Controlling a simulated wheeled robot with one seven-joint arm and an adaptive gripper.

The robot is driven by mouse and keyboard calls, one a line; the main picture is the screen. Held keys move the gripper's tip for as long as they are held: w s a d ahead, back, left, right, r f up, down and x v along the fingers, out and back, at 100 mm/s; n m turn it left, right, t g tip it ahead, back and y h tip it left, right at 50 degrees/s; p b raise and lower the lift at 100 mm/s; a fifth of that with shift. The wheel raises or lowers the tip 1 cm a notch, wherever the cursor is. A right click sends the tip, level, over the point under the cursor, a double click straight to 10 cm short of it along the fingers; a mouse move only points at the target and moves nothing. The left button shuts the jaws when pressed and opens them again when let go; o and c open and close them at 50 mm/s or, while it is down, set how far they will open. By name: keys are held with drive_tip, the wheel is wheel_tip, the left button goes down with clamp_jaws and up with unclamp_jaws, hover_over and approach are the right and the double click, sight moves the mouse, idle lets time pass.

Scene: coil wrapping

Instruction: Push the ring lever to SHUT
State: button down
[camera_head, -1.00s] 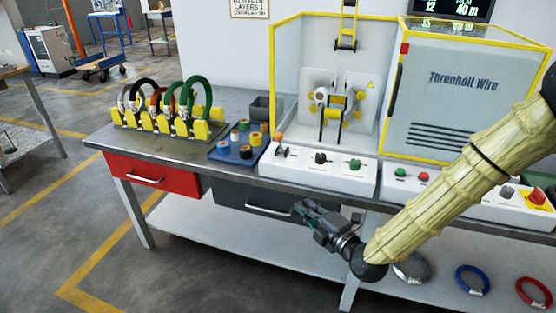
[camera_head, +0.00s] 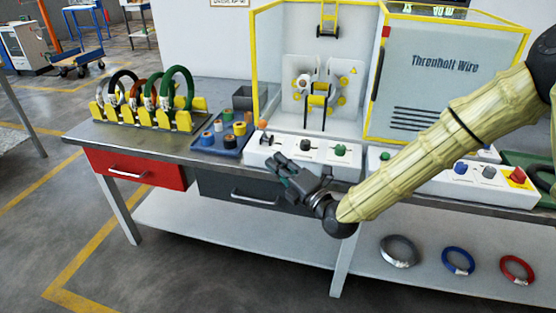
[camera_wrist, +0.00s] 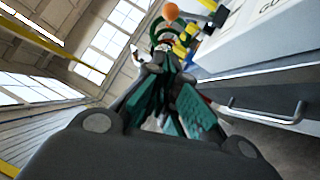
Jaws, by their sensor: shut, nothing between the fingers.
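The ring lever (camera_head: 263,126), with an orange ball knob, stands at the left end of the white control panel (camera_head: 256,152) in front of the wrapping machine. Its SHUT marking is too small to read. The orange knob (camera_wrist: 170,11) also shows at the top of the wrist view, beyond my fingers. My gripper (camera_head: 281,165) is shut and empty. It is in front of the panel's front face, below and to the right of the lever, and looks apart from it. The machine's ring area (camera_head: 317,97) is behind the panel, inside the yellow frame.
A black knob (camera_head: 306,145) and a green knob (camera_head: 340,150) sit right of the lever. A blue tray (camera_head: 218,143) with coloured rolls is to the left, and a yellow rack (camera_head: 150,116) of coils beyond. A drawer handle (camera_head: 253,198) lies below my gripper.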

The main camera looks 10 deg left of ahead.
sight(264, 130)
drive_tip(key=w+a+r+p, duration=0.1)
drive_tip(key=w+a+r, duration=0.1)
drive_tip(key=w+a, duration=0.4)
drive_tip(key=shift+w+a+r, duration=0.15)
drive_tip(key=shift+w+a, duration=0.1)
drive_tip(key=shift+w, duration=0.9)
drive_tip(key=shift+d+r, duration=0.1)
drive_tip(key=shift+w+r+m+p, duration=0.1)
drive_tip(key=shift+r+m+p, duration=0.05)
drive_tip(key=shift+m+p, duration=0.15)
